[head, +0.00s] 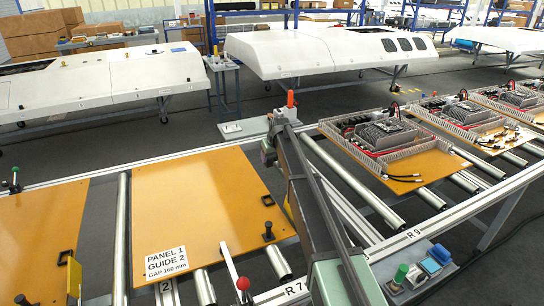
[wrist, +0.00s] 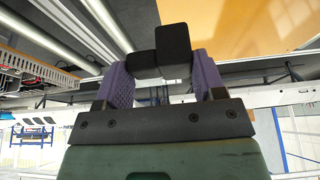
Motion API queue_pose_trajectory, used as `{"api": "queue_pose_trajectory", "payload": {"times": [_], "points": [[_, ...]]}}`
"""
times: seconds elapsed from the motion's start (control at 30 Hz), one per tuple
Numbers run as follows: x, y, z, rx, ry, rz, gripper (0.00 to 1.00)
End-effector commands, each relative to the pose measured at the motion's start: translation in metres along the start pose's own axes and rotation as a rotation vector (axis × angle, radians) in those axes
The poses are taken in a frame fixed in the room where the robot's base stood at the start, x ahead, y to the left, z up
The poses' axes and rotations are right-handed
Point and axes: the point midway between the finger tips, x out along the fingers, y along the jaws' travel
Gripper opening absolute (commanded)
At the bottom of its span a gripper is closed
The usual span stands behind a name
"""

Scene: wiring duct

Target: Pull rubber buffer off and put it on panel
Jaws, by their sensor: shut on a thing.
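In the wrist view my gripper (wrist: 165,62) has two purple fingers closed on a black block, which I take to be the rubber buffer (wrist: 175,46). The block sticks out past the fingertips, and a smaller dark part sits at its left. An orange-yellow panel (wrist: 250,20) shows beyond it at the upper right. In the head view the panel labelled PANEL 1 GUIDE 2 (head: 200,200) lies flat on rollers, left of my arm. The fingertips and the held block cannot be made out in the head view.
A black knob (head: 268,231) and a black handle (head: 268,200) sit at the panel's right edge. A red-tipped lever (head: 242,284) stands at its front. Another orange panel (head: 35,235) lies at left. Boards with wiring ducts (head: 385,150) are at right. Most of the labelled panel is bare.

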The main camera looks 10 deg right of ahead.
Motion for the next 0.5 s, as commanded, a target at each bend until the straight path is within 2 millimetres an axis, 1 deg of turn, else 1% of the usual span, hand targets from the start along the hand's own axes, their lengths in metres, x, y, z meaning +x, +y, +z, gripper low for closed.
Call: {"api": "queue_pose_trajectory", "payload": {"times": [0.1, 0.5], "points": [[-0.008, 0.0, -0.004, 0.0, 0.0, 0.0, 0.43], [-0.028, 0.0, -0.012, 0.0, 0.0, 0.0, 0.43]]}}
